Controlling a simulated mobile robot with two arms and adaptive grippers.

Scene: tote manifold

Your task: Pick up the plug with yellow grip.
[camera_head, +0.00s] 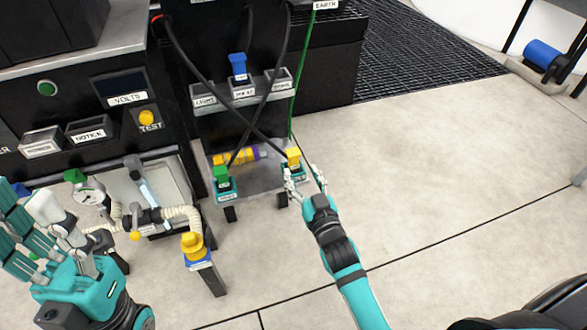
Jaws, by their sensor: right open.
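The plug with yellow grip (293,156) stands upright at the right end of the low grey cart, with a black cable running up from it. My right gripper (302,174) is open just in front of and to the right of this plug, with one fingertip overlapping its lower part in the picture. I cannot tell whether they touch. A plug with a green grip (221,175) stands at the cart's left end. My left gripper (58,222) is at the far left, near a gauge; its jaw opening is unclear.
A blue-grip plug (238,65) sits in the labelled rack (243,91) above. Black cables cross and a green cable (292,105) hangs close behind the yellow plug. The floor (430,160) at right is clear.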

